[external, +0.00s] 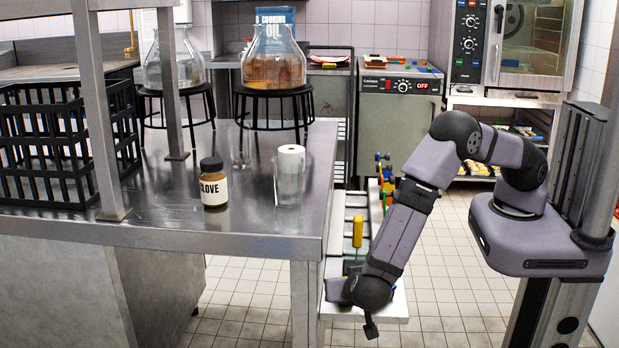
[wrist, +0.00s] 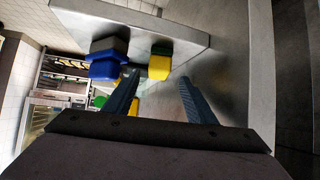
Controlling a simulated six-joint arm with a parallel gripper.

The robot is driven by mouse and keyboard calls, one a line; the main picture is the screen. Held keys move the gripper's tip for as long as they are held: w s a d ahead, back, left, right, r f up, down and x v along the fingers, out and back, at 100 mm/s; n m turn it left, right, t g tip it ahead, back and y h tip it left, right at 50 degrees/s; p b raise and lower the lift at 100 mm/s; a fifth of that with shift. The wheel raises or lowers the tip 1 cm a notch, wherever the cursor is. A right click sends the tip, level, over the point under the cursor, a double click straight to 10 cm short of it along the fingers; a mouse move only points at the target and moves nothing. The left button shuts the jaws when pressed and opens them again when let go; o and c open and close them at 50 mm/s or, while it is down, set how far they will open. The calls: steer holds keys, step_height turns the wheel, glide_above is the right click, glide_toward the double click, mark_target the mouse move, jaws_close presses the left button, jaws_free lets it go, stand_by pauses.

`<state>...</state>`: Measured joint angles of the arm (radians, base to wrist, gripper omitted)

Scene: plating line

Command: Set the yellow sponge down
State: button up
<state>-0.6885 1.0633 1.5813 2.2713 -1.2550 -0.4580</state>
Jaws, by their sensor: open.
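A yellow block with a green layer, which looks like the yellow sponge (wrist: 160,66), is near the edge of a pale surface in the wrist view. My gripper (wrist: 160,78) is open. Its two blue-grey fingers are spread apart, with the sponge showing between and just beyond their tips. No finger visibly closes on it. In the external view my gripper (external: 370,326) is low, by the near end of a white shelf (external: 396,308) beside the steel table; its fingers are mostly hidden. I cannot pick out the sponge surely there.
A blue block (wrist: 104,68) sits left of the sponge in the wrist view. A yellow upright handle (external: 357,232) stands on the shelf behind my wrist. The steel table (external: 150,225) holds a brown jar (external: 213,183), a clear glass (external: 289,180) and a black crate (external: 45,150).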

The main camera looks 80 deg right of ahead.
steer(key=shift+p+x, duration=0.6)
steer(key=shift+x, duration=1.55)
steer(key=shift+d+f, duration=0.15)
steer(key=shift+d, duration=0.35)
steer(key=shift+c, duration=0.4)
steer(key=c, duration=1.1)
steer(key=shift+s, duration=0.1)
